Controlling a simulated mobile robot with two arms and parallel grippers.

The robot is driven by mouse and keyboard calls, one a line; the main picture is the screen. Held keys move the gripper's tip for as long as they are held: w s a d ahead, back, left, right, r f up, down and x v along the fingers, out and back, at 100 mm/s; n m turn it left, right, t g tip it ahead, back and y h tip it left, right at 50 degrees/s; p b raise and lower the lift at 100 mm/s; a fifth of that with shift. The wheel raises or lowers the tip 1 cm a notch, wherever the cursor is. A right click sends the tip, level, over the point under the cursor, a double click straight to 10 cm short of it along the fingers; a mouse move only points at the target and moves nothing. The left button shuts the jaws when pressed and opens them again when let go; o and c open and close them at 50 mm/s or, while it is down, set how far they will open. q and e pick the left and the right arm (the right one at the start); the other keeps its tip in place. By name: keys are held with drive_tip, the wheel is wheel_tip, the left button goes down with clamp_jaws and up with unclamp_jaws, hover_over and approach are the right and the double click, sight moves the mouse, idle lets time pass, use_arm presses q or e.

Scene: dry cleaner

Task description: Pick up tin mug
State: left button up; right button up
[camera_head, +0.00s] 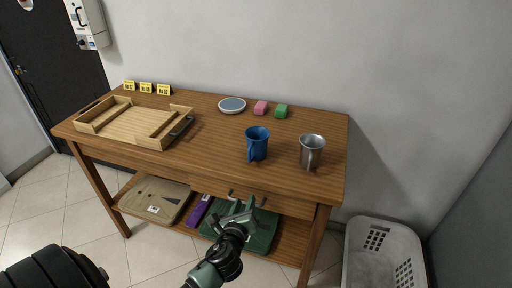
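A silver tin mug (309,148) stands upright on the right part of the wooden table (215,163), its handle toward me. A blue mug (257,147) stands upright just left of it. My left gripper (243,207) is in front of the table, below the tabletop level in the picture and left of the tin mug, apart from both mugs. Its fingers look spread, with nothing seen between them. My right gripper is not seen.
A wooden tray (130,121) lies at the table's left. A grey basket (384,235) stands on the floor at right.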

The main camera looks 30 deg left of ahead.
sight(249, 157)
use_arm(q)
wheel_tip(249, 157, up, 11)
drive_tip(key=w+m+t+y, duration=0.1)
drive_tip(key=w+m+t, duration=0.15)
drive_tip(key=m, duration=0.25)
drive_tip(key=shift+t, duration=0.25)
drive_tip(key=x, duration=0.3)
drive_tip(key=a+p+x, duration=0.1)
drive_tip(key=x, duration=0.3)
drive_tip(key=shift+r, duration=0.1)
clamp_jaws()
idle(0.6)
